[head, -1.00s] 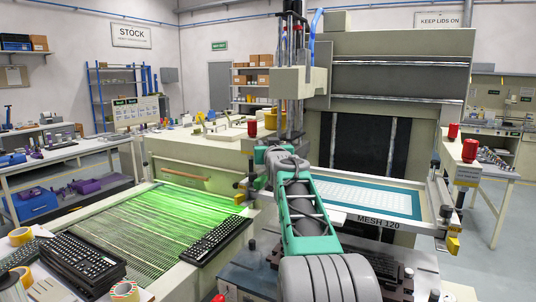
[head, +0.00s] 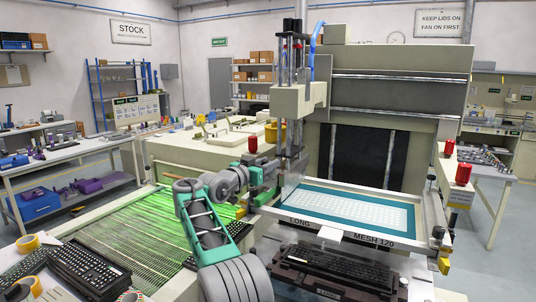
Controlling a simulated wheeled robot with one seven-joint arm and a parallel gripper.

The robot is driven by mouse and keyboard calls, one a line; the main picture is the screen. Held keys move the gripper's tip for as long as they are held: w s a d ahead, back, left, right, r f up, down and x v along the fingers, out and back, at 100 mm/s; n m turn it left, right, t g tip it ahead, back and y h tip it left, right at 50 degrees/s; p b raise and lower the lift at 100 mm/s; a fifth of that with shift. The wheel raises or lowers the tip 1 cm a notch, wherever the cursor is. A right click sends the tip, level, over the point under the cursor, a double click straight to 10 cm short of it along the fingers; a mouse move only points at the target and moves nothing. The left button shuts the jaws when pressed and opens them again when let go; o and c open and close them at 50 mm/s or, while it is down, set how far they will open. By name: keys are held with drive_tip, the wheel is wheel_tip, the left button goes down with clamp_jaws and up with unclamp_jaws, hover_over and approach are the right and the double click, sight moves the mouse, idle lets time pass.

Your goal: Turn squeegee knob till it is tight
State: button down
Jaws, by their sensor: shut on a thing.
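The squeegee assembly (head: 291,171) hangs as a grey metal plate below the press's print head (head: 300,98), over the left end of the screen. My gripper (head: 275,167) reaches it from the left, with its fingers against the side of the assembly. My gripper is shut at the place of the squeegee knob. The knob itself is hidden by the fingers or too small to make out, so how tight it sits cannot be seen. The screen frame (head: 330,238), marked MESH 120, lies level below, with teal and white mesh (head: 350,208).
A black keyboard (head: 335,268) lies on the press bed in front of the screen. A green-lit conveyor (head: 125,222) and more keyboards (head: 82,268) are at left. Vertical rods (head: 290,50) rise above the print head.

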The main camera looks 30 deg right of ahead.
drive_tip(key=shift+r+m+g+h+p, duration=0.2)
drive_tip(key=shift+m+g+p, duration=0.2)
drive_tip(key=shift+g+p, duration=0.25)
drive_tip(key=shift+r+m+g+h+p, duration=0.1)
drive_tip(key=shift+m+g+h+p, duration=0.1)
drive_tip(key=shift+m+g+p, duration=0.35)
drive_tip(key=c, duration=1.5)
unclamp_jaws()
drive_tip(key=o, duration=0.4)
drive_tip(key=shift+d+f, duration=0.15)
drive_tip(key=shift+f, duration=0.05)
drive_tip(key=shift+o, duration=0.2)
drive_tip(key=shift+f, duration=0.1)
drive_tip(key=b+v, duration=0.3)
drive_tip(key=v, duration=0.5)
